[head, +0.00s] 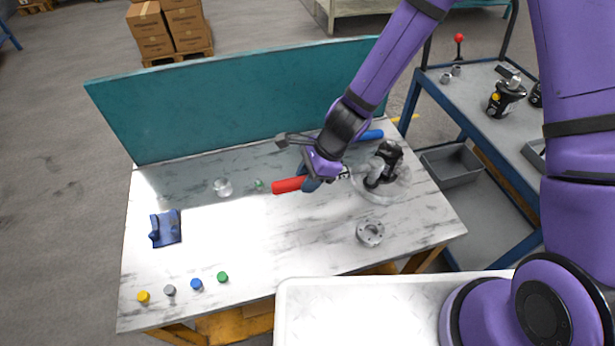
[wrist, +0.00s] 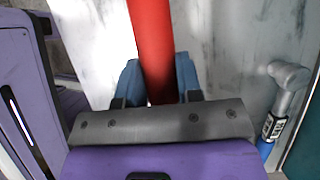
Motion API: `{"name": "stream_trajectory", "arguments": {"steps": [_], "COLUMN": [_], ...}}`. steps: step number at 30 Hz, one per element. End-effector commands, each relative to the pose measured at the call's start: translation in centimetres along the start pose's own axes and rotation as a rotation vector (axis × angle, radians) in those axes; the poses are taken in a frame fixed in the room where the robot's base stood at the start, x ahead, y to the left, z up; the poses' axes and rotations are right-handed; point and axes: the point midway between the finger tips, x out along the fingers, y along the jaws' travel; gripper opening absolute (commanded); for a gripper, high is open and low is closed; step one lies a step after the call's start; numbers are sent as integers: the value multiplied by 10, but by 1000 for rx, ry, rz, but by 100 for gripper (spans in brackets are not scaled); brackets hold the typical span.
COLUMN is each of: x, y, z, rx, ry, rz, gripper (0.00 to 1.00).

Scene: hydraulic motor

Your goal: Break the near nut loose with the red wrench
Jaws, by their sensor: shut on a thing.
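The red wrench (head: 287,185) is in my gripper (head: 314,181), above the right half of the workbench. Its red handle sticks out to the left, and its metal end points right toward the motor. In the wrist view the red handle (wrist: 150,40) runs between the two blue-grey fingers of my gripper (wrist: 158,85), which are shut on it. The black and silver motor (head: 384,166) stands just right of the gripper on a round pale base. The near nut is too small to make out, and I cannot tell whether the wrench touches it.
A blue-handled tool (head: 371,135) lies behind the motor; it also shows in the wrist view (wrist: 287,85). A round metal flange (head: 370,233) lies in front. A clear jar (head: 223,187), blue object (head: 165,228) and several coloured caps (head: 196,284) lie left. A teal panel (head: 230,100) bounds the back.

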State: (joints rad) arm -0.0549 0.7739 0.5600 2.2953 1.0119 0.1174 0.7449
Motion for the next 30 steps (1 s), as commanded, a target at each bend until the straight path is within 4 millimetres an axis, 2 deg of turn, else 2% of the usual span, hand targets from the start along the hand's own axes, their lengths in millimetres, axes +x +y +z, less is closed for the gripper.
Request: {"name": "stream_trajectory", "arguments": {"steps": [30], "x": [8], "y": [0], "z": [-3], "rx": [1], "ry": [29], "rz": [1], "gripper": [0]}}
